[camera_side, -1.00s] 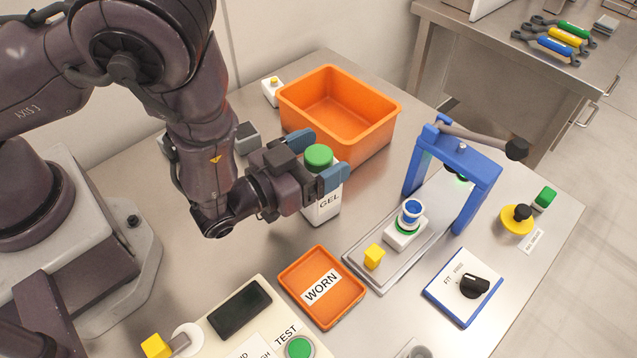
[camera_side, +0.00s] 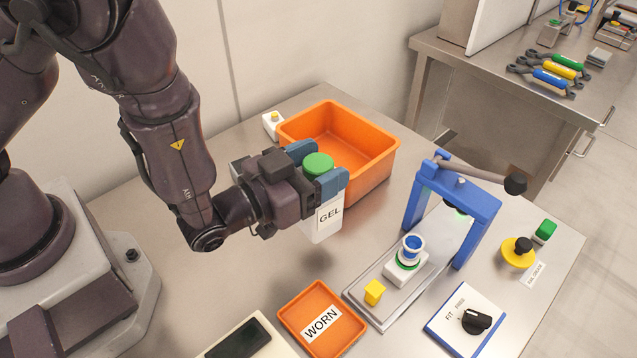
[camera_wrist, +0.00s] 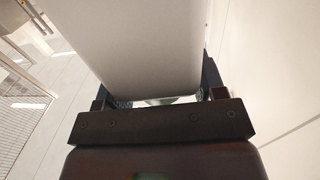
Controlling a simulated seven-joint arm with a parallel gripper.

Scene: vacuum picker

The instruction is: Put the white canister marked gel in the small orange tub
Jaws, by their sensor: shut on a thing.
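The white canister (camera_side: 326,224) has a green lid and a label reading GEL. My gripper (camera_side: 318,166) is shut on it near the lid, with one blue finger on each side, and holds it upright, seemingly above the table. In the wrist view the canister's pale wall (camera_wrist: 150,45) fills the top middle, between the fingers of my gripper (camera_wrist: 155,100). The deep orange tub (camera_side: 376,170) stands just behind the canister and looks empty; the gripper hides part of its near left side. The canister is outside it.
A shallow orange tray marked WORN (camera_side: 305,309) lies in front. A blue-framed lever press (camera_side: 468,205) on a metal base stands to the right, with a yellow block (camera_side: 374,292) on the base.

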